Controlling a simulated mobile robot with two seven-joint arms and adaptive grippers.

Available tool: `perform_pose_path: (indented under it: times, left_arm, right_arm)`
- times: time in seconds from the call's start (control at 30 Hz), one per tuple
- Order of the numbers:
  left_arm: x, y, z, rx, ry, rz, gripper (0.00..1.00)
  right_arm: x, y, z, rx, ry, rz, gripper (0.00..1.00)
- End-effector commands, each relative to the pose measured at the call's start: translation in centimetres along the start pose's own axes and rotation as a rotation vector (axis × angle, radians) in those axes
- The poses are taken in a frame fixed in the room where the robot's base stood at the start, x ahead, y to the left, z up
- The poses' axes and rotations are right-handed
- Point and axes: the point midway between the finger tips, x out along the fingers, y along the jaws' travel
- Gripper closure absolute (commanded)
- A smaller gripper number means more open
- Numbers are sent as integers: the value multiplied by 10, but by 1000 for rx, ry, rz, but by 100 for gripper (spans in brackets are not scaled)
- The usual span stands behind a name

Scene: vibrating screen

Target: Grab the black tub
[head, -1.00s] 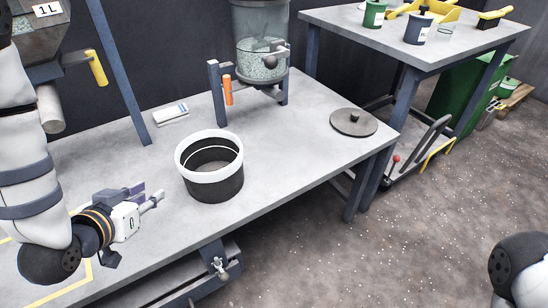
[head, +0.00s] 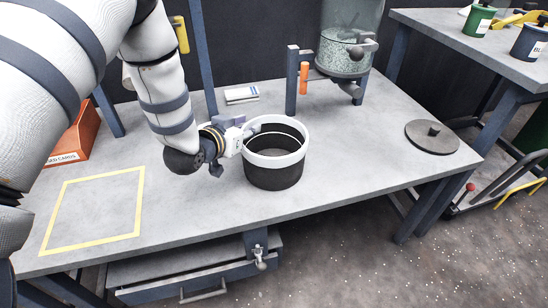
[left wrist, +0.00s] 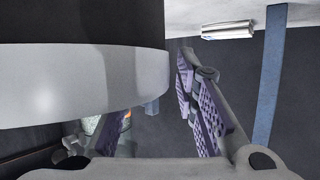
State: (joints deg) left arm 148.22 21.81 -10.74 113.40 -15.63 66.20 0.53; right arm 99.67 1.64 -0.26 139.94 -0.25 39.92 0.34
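The black tub (head: 273,172) with a white rim stands upright on the grey table, and its inside looks empty. My left gripper (head: 250,132) is at the tub's left rim. In the left wrist view the white rim (left wrist: 80,85) fills the left side, close to the camera. One finger with purple pads (left wrist: 203,105) shows to the right of the rim, with a visible gap. The other finger is mostly hidden behind the rim, so contact there cannot be told. The gripper looks open. My right gripper is out of view.
A clear hopper (head: 345,50) with an orange-handled post (head: 304,78) stands behind the tub. A round lid (head: 432,138) lies right. A small white box (head: 241,96) lies behind. An orange bin (head: 77,135) and a yellow-taped square (head: 95,210) are left. The front tabletop is clear.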

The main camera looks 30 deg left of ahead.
Motion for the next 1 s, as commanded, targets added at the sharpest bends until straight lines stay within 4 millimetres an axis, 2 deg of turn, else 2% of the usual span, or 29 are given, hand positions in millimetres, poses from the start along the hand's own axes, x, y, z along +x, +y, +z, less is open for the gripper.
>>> perform_pose_path:
  times: [0.07,0.1,0.2,0.7,0.77,0.9,1.0]
  left_arm:
    - [0,0,0,0,0,0,73]
    - [0,0,0,0,0,0,82]
    - [0,0,0,1,0,0,100]
    - [-2,0,-3,2,1,0,100]
    - [-4,0,-8,2,2,0,100]
    - [-14,0,-35,2,8,1,100]
    - [-42,10,-52,0,7,3,100]
  right_arm:
    - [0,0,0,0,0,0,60]
    - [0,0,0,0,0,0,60]
    - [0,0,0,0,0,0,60]
    - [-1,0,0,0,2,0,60]
    - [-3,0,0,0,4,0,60]
    - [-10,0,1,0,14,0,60]
    - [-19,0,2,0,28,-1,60]
